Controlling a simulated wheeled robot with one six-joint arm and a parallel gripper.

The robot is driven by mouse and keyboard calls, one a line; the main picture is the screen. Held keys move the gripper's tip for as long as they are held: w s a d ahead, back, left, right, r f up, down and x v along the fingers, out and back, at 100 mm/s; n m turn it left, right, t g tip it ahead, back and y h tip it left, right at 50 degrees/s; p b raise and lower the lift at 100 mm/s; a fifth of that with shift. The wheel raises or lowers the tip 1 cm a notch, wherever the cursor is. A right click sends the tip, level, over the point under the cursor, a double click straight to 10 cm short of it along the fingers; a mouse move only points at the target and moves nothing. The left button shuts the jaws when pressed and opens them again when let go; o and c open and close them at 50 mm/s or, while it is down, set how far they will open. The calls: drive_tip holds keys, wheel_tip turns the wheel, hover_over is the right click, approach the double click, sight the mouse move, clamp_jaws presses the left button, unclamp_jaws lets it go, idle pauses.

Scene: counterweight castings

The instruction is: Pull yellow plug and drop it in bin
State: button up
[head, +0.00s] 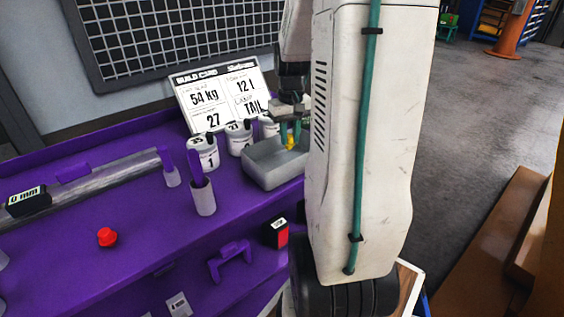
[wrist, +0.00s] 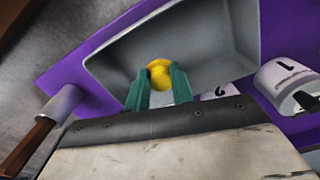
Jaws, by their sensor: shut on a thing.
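The yellow plug (wrist: 159,74) is held between the two green fingertips of my gripper (wrist: 159,88) in the wrist view. The grey bin (wrist: 217,52) lies behind and below it in that view. In the head view my gripper (head: 291,132) is over the grey bin (head: 262,172), with a bit of the yellow plug (head: 290,143) showing between the fingers. The plug is above or inside the bin's opening; its exact height cannot be told. My arm hides the right end of the bin in the head view.
White numbered canisters (head: 203,153) stand just left of and behind the bin on the purple bench (head: 130,215). A build card (head: 220,95) stands behind them. A white cup (head: 203,198) with a purple handle stands left of the bin. A red button (head: 107,237) is at the front left.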

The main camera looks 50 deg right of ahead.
drive_tip(key=o, duration=1)
drive_tip(key=shift+o, duration=0.2)
wheel_tip(320, 180, up, 8)
drive_tip(key=shift+f, duration=0.1)
